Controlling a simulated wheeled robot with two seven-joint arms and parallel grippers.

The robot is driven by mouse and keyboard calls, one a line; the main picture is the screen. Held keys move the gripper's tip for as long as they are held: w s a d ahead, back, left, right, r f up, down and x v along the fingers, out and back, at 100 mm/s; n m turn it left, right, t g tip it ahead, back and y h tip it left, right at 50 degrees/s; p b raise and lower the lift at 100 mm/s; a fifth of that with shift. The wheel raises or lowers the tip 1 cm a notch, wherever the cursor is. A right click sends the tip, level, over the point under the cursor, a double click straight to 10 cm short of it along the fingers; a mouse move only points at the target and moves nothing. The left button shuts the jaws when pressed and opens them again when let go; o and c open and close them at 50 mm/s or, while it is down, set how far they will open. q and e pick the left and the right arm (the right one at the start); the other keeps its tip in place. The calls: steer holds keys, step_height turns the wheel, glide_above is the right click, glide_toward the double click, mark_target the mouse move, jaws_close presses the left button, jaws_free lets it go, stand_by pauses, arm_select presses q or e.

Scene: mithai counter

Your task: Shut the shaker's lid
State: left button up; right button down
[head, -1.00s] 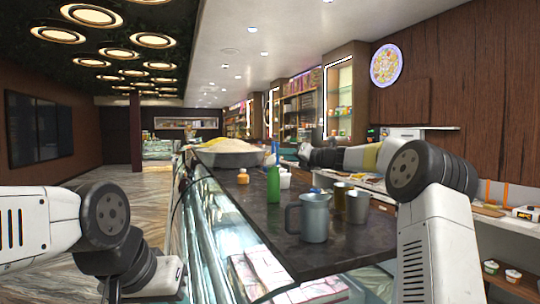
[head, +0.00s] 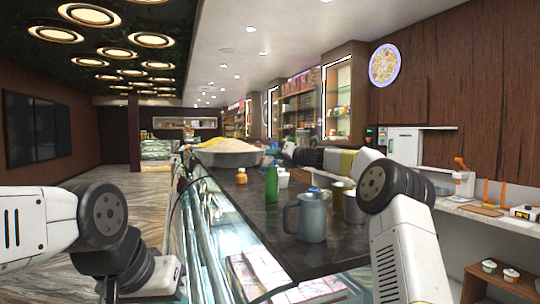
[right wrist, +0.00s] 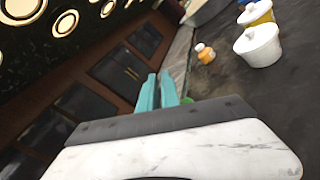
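I cannot tell for certain which item is the shaker. A small orange bottle with a pale top (head: 241,177) stands on the dark counter; it also shows in the right wrist view (right wrist: 205,54). A green bottle (head: 272,184) stands nearer; only a sliver shows by my fingers in the wrist view. A white lidded pot (right wrist: 259,46) stands to the right there. My right gripper (right wrist: 158,90) is above the counter, its teal fingers close together with nothing seen between them, apart from the bottles. My left arm hangs at the left of the head view, its fingers out of sight.
A wide pan heaped with pale food (head: 226,154) is farther back. The glass display case (head: 215,235) runs along the left. Counter space left of the jug is clear.

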steer(key=m, duration=0.2)
steer(key=d+f+m, duration=0.1)
steer(key=w+m, duration=0.1)
steer(key=m, duration=0.1)
steer(key=shift+w+d+f+m, duration=0.1)
steer(key=shift+d+f+m, duration=0.2)
steer(key=shift+f, duration=0.1)
steer(key=c, duration=1.6)
jaws_free()
steer(key=shift+c, duration=0.2)
steer(key=v, duration=0.7)
steer(key=shift+s+d, duration=0.2)
steer(key=shift+s, duration=0.05)
